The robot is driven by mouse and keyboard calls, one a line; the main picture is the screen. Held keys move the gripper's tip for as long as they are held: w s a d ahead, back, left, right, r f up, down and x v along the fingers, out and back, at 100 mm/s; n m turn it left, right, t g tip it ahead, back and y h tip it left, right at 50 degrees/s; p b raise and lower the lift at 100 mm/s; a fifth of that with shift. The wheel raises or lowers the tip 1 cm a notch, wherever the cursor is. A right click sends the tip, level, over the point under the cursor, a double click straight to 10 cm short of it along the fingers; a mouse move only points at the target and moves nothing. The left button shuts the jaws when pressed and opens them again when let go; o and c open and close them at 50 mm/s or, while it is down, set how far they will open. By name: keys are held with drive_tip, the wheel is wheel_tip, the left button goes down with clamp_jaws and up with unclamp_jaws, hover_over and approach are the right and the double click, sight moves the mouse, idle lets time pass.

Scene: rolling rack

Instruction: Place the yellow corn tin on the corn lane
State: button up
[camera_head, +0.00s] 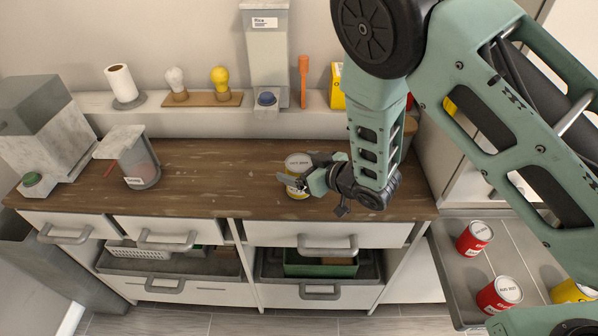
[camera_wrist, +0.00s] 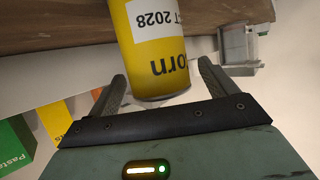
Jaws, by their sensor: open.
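The yellow corn tin (camera_head: 298,163) stands on the wooden counter, its pale lid facing up. In the wrist view the yellow tin (camera_wrist: 155,50) shows upside down with "orn" and a date label, between the fingers. My gripper (camera_head: 301,171) is at the tin with its jaws open, one finger on either side; the wrist view shows the gripper (camera_wrist: 163,76) with gaps beside the tin. The grey laned tray (camera_head: 447,262) is at lower right. It holds red tins (camera_head: 474,238) and, at its right edge, a partly cut-off yellow tin (camera_head: 572,291). Lane labels are not readable.
A wall shelf (camera_head: 203,111) behind the counter (camera_head: 215,175) carries a paper roll, bulbs and a dispenser. A grey machine (camera_head: 40,130) and a canister (camera_head: 137,160) stand on the left. Drawers below are partly open (camera_head: 320,268). The counter's middle is clear.

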drive_tip(key=shift+x, duration=1.3)
drive_tip(key=shift+r, duration=0.1)
drive_tip(key=c, duration=1.5)
